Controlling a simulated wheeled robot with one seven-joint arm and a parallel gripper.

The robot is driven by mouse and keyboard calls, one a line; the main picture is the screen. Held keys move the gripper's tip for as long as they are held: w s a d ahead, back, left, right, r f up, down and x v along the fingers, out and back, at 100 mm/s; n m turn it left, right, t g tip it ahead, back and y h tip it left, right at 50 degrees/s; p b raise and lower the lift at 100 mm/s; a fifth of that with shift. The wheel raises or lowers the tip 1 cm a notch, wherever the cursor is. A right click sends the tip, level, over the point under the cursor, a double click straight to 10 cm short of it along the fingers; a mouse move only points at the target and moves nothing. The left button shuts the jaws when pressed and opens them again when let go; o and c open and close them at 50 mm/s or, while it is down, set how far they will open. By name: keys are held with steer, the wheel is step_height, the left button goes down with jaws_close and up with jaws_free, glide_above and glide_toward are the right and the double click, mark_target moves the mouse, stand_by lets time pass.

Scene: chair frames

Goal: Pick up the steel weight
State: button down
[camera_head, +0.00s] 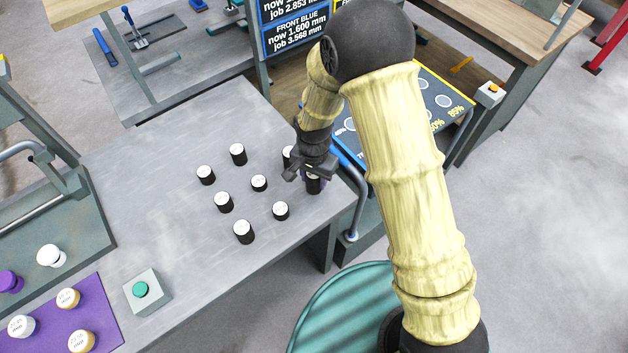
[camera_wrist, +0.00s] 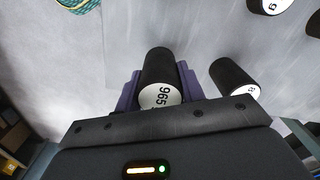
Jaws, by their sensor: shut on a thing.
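My gripper (camera_head: 314,174) is at the right end of the grey workbench, over the edge of a group of black cylinders with white tops. In the wrist view, a black cylinder (camera_wrist: 157,72) with a white end marked with digits like "965" sits between my gripper's purple fingers (camera_wrist: 157,88), which are shut on it. The same cylinder shows partly in the head view (camera_head: 314,187), largely covered by my gripper. I cannot tell whether it touches the bench. No cylinder is plainly recognisable as steel.
A second black cylinder (camera_wrist: 233,78) stands close beside the held one. Several similar cylinders (camera_head: 243,231) stand on the grey workbench (camera_head: 165,215). A purple mat (camera_head: 107,318) with pale-topped pieces and a green-button box (camera_head: 147,293) are at lower left.

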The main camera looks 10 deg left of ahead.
step_height(320, 180, up, 8)
steer(key=shift+f+b, duration=0.1)
steer(key=shift+b, duration=0.25)
stand_by(0.5)
